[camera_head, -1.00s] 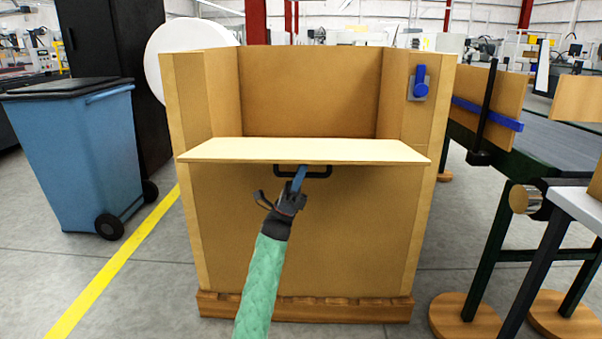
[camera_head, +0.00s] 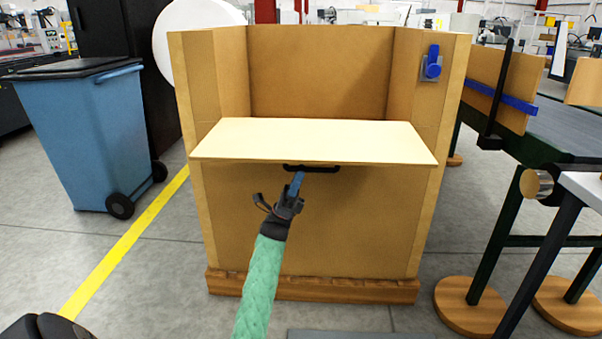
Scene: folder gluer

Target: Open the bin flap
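The bin (camera_head: 315,225) is a tall tan box with a wooden base and an open upper front. Its pale flap (camera_head: 315,140) juts out towards me, roughly level with its front edge lower. A black handle (camera_head: 322,169) hangs under the flap's front edge. My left gripper (camera_head: 279,191) is just below the handle, its fingers spread apart. Its blue-tipped finger reaches up to the left part of the handle; I cannot tell whether it touches. Nothing shows between the fingers. My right gripper is out of view.
A blue wheeled waste bin (camera_head: 85,140) stands at left beside a yellow floor line (camera_head: 130,240). A conveyor (camera_head: 560,135) on dark legs stands close at right. A blue knob (camera_head: 432,65) is on the box's right panel. Grey floor is open in front.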

